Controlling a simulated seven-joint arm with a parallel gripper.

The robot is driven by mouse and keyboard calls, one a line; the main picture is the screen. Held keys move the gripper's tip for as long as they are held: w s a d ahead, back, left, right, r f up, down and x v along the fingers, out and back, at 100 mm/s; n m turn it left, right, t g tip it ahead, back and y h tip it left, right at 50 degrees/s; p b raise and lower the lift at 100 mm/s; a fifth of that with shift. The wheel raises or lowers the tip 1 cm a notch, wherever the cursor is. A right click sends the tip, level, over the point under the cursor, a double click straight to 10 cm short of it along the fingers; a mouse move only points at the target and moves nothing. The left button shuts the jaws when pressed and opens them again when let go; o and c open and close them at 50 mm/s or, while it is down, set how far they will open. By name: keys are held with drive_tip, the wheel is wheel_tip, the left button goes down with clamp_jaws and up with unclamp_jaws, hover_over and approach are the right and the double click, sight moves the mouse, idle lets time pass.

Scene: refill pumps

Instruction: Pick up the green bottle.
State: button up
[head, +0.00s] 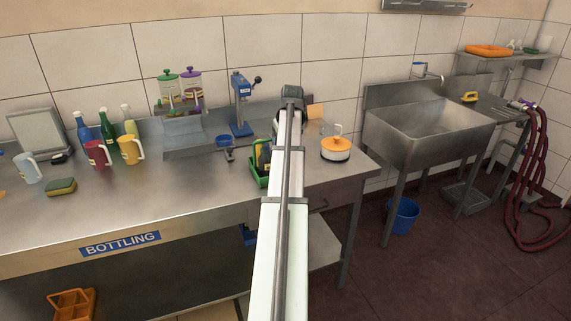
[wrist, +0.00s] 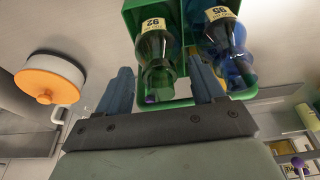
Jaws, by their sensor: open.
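A green see-through bottle (wrist: 155,48) with a pale yellow label stands in a green crate (wrist: 131,22) in the wrist view. A blue bottle (wrist: 228,52) is right beside it in the crate. My gripper (wrist: 161,70) is open, its two fingers apart on either side of the green bottle's lower part in the picture. I cannot tell whether they touch it. In the head view the crate (head: 257,181) is partly hidden by my arm, which also hides the gripper's fingers. Another green bottle (head: 106,130) stands at the back left of the bench between a blue and a yellow-green bottle.
A white pot with an orange lid (head: 335,146) stands right of the crate. A blue press (head: 241,105) is behind. A red jug (head: 97,154), yellow jug (head: 130,149) and sponge (head: 61,187) are at left. The bench (head: 185,205) is clear in front.

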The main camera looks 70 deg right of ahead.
drive_tip(key=shift+x, duration=1.2)
drive_tip(key=c, duration=1.1)
drive_tip(key=shift+c, duration=0.2)
drive_tip(key=shift+r, duration=0.1)
wheel_tip(320, 180, up, 24)
